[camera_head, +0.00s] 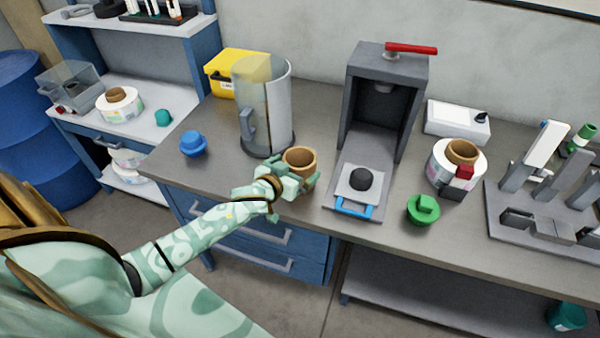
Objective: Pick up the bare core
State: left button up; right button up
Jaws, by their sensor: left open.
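The bare core (301,162) is a short brown cardboard tube. It stands upright near the front edge of the grey bench, just in front of the clear cylinder. My left gripper (297,187) is open at the core's near side, with its fingers low beside it. The fingers partly hide the core's lower part, and I cannot tell whether they touch it. My right gripper is not in view.
A clear-fronted cylinder (264,110) stands behind the core. A dark grey press (385,110) with a blue-handled tray is to the right. A blue knob (193,143), a green knob (423,209) and a label reel (443,166) sit on the bench (225,178).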

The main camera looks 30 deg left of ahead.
aim_at(307, 159)
pick_arm(q)
jog(key=b+x, duration=0.1)
jog(key=x, duration=0.3)
jog(key=shift+a+f, duration=0.2)
jog(key=shift+f, duration=0.05)
jog(key=shift+c, duration=0.3)
jog(key=c, duration=0.9)
jog(key=shift+o, duration=0.2)
